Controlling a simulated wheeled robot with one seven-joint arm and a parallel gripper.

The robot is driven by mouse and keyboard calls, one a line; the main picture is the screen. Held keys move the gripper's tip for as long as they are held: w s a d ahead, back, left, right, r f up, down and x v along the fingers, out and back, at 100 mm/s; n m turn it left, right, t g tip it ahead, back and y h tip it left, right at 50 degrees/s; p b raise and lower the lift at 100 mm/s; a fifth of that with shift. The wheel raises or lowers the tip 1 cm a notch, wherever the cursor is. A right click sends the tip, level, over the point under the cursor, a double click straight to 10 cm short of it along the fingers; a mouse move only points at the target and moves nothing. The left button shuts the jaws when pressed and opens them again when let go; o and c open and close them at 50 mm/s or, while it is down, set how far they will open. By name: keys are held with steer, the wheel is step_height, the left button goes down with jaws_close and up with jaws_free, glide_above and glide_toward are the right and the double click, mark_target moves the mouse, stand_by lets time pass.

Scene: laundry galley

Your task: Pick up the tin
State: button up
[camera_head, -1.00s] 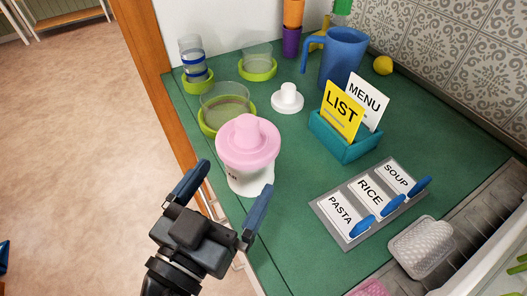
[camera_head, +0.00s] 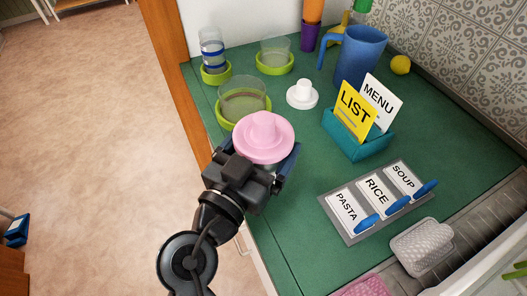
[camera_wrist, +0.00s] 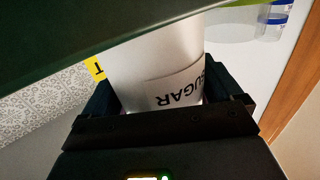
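The tin is white with a pink knobbed lid (camera_head: 263,138) and stands upright near the counter's left front edge. Its body (camera_wrist: 160,75) fills the middle of the wrist view, with a "SUGAR" label seen upside down. My gripper (camera_head: 258,163) is open around the tin, one finger on each side. In the wrist view the fingers of my gripper (camera_wrist: 168,102) flank the body closely; whether they touch it is unclear. In the head view most of the tin's body is hidden by the lid and my gripper.
A clear container in a green ring (camera_head: 243,104) stands close behind the tin. A small white lid (camera_head: 302,95), a teal holder with cards (camera_head: 352,148) and a label board (camera_head: 352,238) lie to the right. Green counter (camera_head: 300,200) is bare between tin and board.

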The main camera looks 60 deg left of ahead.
mark_target(258, 139)
steer(key=c, duration=0.6)
steer(key=shift+r, duration=0.2)
steer(key=shift+r, duration=1.8)
steer(key=w+d+r, duration=0.3)
steer(key=d+r, duration=0.4)
steer(key=d, duration=0.4)
steer(key=shift+d, duration=0.2)
